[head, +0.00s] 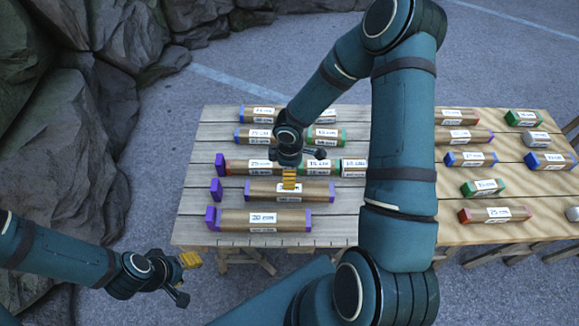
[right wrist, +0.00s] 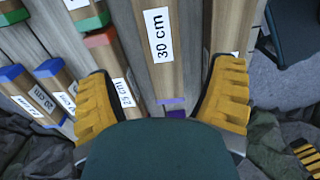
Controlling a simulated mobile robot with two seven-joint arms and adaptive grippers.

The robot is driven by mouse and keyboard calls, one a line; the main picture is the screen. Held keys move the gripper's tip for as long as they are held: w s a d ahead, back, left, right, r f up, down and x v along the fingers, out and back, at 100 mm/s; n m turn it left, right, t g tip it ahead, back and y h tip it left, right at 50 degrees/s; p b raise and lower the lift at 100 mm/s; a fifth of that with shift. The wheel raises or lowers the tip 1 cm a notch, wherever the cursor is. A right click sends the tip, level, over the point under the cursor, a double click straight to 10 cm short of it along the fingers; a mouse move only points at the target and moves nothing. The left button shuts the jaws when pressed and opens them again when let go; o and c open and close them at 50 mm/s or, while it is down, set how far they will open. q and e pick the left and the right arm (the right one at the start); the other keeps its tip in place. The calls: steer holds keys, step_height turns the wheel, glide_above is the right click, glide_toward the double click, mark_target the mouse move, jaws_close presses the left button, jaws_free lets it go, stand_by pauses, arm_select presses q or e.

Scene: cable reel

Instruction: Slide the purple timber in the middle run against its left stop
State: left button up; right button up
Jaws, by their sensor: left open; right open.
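The middle-run purple timber (head: 261,190) has purple ends and lies along its row. A visible gap separates its left end from the purple left stop (head: 215,190). In the right wrist view the timber (right wrist: 158,75) shows a 30 cm label and a purple end. My right gripper (head: 289,179) is open over the timber, its yellow fingers on either side in the wrist view; contact cannot be told. My left gripper (head: 182,267) is open and empty, off the table's front left corner.
The back run holds a red timber (head: 238,167) and a green timber (head: 305,168). The front run holds another purple timber (head: 238,218) near its purple stop (head: 211,217). More timbers lie behind and on the right table (head: 455,200). Rocks (head: 60,140) stand at left.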

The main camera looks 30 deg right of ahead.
step_height(320, 180, down, 11)
steer(key=b, duration=0.3)
steer(key=shift+f, duration=0.15)
steer(key=c, duration=1.1)
